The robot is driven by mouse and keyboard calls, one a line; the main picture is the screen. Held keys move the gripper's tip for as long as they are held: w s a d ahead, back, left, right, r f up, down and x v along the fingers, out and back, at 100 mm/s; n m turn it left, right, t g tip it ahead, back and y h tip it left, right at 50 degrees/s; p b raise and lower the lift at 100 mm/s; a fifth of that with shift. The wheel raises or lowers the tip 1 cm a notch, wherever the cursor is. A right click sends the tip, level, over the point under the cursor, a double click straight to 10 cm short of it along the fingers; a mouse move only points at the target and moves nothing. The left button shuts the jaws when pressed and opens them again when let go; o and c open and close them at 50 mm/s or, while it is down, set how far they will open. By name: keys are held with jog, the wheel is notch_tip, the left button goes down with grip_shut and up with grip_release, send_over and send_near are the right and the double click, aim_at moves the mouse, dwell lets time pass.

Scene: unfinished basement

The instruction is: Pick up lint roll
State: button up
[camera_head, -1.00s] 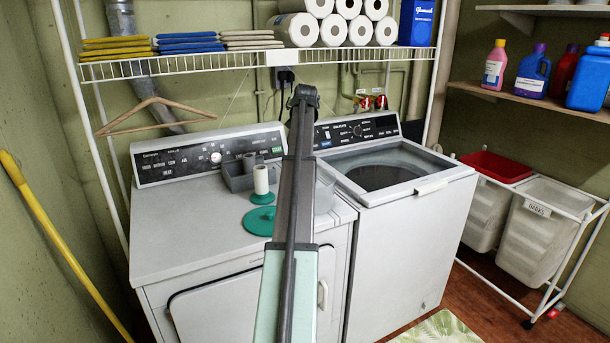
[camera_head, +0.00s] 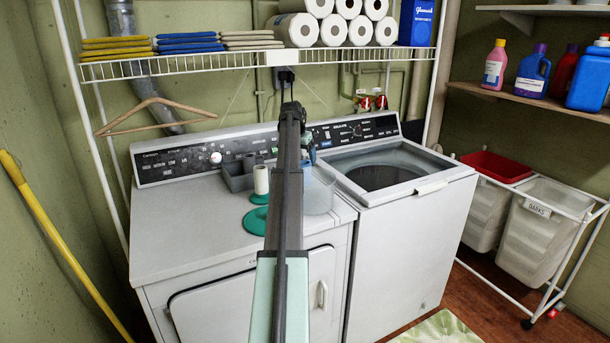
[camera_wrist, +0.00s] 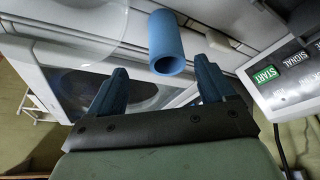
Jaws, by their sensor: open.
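A blue hollow cylinder (camera_wrist: 165,42), which looks like the lint roll, shows in the wrist view just beyond and between my fingertips, with its open end facing me. My gripper (camera_wrist: 162,78) is open, with one dark blue finger on each side and nothing clasped. In the head view my arm covers most of the gripper. Small blue parts show right of the arm, and I cannot tell finger from roll there. A cream-white roll (camera_head: 261,179) stands upright on a green base (camera_head: 259,198) on the dryer, left of my arm.
The dryer (camera_head: 185,225) carries a grey caddy (camera_head: 236,178), a green disc (camera_head: 254,221) and a clear tub (camera_head: 319,194). The washer (camera_head: 414,194) stands at right. A wire shelf (camera_head: 200,62) hangs above. The dryer's front left top is clear.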

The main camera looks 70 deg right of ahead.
aim_at(305, 163)
jog(key=x, duration=0.4)
jog(key=shift+d+f, duration=0.15)
jog(key=shift+f, duration=0.2)
jog(key=shift+w+x, duration=0.2)
jog(key=shift+x, duration=1.1)
jog(key=shift+w+x, duration=0.15)
jog(key=shift+x, duration=1.2)
jog(key=shift+c, duration=0.3)
jog(key=c, duration=1)
notch_tip(305, 163, up, 10)
jog(key=shift+r, duration=0.1)
